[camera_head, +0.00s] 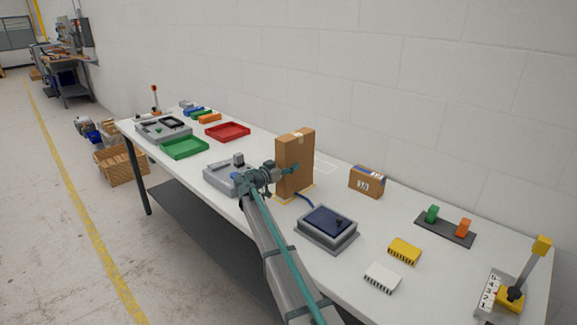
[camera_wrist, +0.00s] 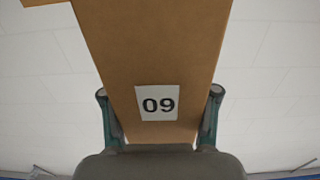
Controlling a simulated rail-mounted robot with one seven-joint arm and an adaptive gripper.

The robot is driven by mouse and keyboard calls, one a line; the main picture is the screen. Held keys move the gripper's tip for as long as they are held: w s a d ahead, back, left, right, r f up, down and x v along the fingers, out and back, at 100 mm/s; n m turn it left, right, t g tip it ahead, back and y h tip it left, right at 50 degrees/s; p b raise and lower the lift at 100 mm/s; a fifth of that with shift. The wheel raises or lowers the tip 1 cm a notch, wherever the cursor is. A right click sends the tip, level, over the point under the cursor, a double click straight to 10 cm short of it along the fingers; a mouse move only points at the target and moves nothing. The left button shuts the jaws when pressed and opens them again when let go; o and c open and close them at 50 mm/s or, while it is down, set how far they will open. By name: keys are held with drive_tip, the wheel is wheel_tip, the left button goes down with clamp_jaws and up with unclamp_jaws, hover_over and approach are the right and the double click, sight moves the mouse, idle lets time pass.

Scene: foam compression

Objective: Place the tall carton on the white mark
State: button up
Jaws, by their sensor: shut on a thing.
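The tall brown carton (camera_head: 295,161) stands upright near the middle of the table. In the wrist view the carton (camera_wrist: 150,45) fills the centre, with a white label reading 09. My gripper (camera_head: 287,170) is shut on the carton, with one finger on each side of it in the wrist view (camera_wrist: 160,112). A yellow-outlined mark (camera_head: 281,200) shows at the carton's foot; I cannot tell whether the base touches the table. A white outlined mark (camera_head: 325,167) lies on the table behind and right of the carton, partly hidden by it.
A small brown box (camera_head: 366,181) stands right of the white mark. A grey device with a dark blue top (camera_head: 327,226) sits in front. A grey fixture (camera_head: 222,177), a red tray (camera_head: 228,131) and a green tray (camera_head: 185,148) are to the left. The wall is close behind.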

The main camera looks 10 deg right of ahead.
drive_tip(key=o, duration=1.5)
drive_tip(key=shift+r+p, duration=0.15)
drive_tip(key=shift+p, duration=1.15)
drive_tip(key=shift+f+b+v, duration=0.15)
drive_tip(key=shift+b+v, duration=0.75)
drive_tip(key=shift+v, duration=1.8)
drive_tip(key=shift+f+b+v, duration=0.15)
drive_tip(key=shift+b+v, duration=0.75)
drive_tip(key=shift+v, duration=1.85)
